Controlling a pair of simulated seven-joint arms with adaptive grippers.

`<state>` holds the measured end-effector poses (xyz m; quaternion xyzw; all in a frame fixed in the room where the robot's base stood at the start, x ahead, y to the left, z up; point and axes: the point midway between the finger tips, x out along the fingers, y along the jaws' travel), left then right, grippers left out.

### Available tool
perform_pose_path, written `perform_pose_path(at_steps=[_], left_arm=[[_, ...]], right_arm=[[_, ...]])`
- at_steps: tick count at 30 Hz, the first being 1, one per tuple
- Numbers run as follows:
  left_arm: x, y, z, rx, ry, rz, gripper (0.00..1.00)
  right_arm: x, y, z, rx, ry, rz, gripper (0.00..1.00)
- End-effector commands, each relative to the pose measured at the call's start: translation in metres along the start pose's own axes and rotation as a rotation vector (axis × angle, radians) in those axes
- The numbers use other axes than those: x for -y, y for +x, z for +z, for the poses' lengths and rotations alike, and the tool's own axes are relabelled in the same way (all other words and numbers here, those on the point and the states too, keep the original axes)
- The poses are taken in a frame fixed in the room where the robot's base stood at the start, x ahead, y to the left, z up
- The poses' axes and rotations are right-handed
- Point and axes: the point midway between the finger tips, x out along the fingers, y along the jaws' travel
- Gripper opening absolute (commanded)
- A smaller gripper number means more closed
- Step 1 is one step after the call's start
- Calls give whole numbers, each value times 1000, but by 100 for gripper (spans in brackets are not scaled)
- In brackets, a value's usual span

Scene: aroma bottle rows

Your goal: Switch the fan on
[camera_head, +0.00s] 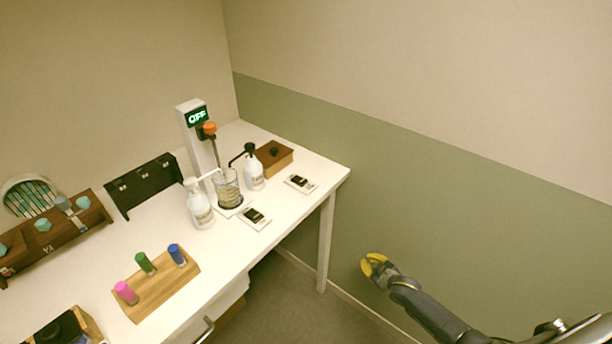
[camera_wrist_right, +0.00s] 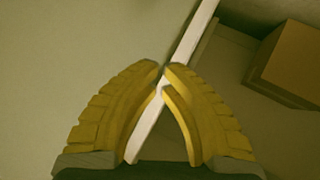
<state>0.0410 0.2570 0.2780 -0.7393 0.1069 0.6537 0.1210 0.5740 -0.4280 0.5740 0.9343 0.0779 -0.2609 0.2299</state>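A round white grille with greenish slats (camera_head: 30,196), which looks like the fan, is at the far left against the wall. Its lower part is hidden behind the wooden rack. I cannot tell whether it is turning. A white column (camera_head: 199,140) at the back of the table has a display (camera_head: 197,116) reading OFF in green. An orange-topped stirrer (camera_head: 209,129) is mounted on it above a glass beaker (camera_head: 228,187). My right gripper (camera_head: 374,266) is empty, off the table at the lower right, far from these. Its yellow fingertips meet in the right wrist view (camera_wrist_right: 163,67). My left gripper is out of view.
Open floor lies before my right gripper.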

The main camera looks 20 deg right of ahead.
Motion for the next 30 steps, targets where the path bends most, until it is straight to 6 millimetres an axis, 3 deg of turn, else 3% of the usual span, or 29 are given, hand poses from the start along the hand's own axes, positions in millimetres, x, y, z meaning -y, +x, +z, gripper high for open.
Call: perform_pose_path(at_steps=[1, 7, 12, 15, 18, 23, 30], left_arm=[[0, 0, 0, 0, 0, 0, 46], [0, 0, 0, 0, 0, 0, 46], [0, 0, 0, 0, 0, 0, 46], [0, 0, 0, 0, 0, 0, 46], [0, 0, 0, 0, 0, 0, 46], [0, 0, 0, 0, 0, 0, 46], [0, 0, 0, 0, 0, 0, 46]], right_arm=[[-18, 2, -37, -66, -2, 6, 0], [-60, -16, -178, -335, 25, -17, 0], [-69, -58, -287, -555, 72, -94, 0], [-62, -87, -334, -659, 112, -160, 0], [-50, -114, -366, -738, 160, -228, 0], [-31, -147, -401, -829, 256, -328, 0], [-30, -153, -406, -847, 338, -378, 0]])
